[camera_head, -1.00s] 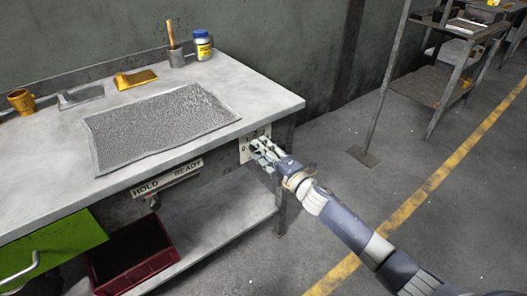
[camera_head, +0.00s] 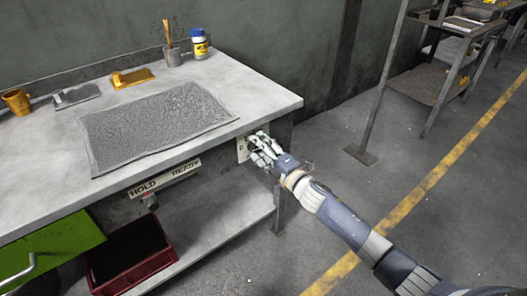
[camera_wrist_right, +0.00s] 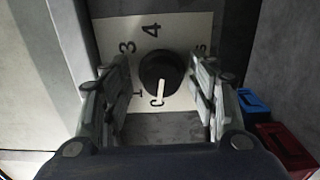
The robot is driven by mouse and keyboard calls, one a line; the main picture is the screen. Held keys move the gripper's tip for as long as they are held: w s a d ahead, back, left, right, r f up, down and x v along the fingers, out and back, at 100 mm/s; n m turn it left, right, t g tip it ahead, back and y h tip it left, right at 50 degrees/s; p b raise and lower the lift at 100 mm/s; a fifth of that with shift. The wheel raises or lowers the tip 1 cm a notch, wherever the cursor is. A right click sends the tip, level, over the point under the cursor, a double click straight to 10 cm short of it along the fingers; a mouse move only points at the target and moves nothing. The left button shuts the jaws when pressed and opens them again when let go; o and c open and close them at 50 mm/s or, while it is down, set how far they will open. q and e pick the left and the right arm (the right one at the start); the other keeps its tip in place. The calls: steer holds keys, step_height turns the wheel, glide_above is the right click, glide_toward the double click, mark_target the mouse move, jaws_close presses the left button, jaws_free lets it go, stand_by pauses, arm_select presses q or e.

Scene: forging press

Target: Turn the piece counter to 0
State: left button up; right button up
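The piece counter is a round black knob (camera_wrist_right: 160,72) with a white pointer on a white plate (camera_wrist_right: 184,28) marked with digits. In the right wrist view the pointer points down, at or very near the 0. The digits 1, 3 and 4 also show around the knob. My right gripper (camera_wrist_right: 161,88) is open, one finger on each side of the knob, with visible gaps. In the head view my right gripper (camera_head: 262,147) is at the bench's front right corner and hides most of the plate (camera_head: 242,149). My left gripper is not in view.
The bench (camera_head: 255,85) carries a grey mat (camera_head: 155,125), a yellow-labelled bottle (camera_head: 200,46), and a cup with a handle (camera_head: 171,55). A HOLD/READY strip (camera_head: 165,178) is on the front. A red bin (camera_head: 130,255) stands below.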

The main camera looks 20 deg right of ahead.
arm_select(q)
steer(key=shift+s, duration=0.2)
arm_select(e)
steer(key=v, duration=1.1)
steer(key=shift+s, duration=0.4)
steer(key=shift+d, duration=0.1)
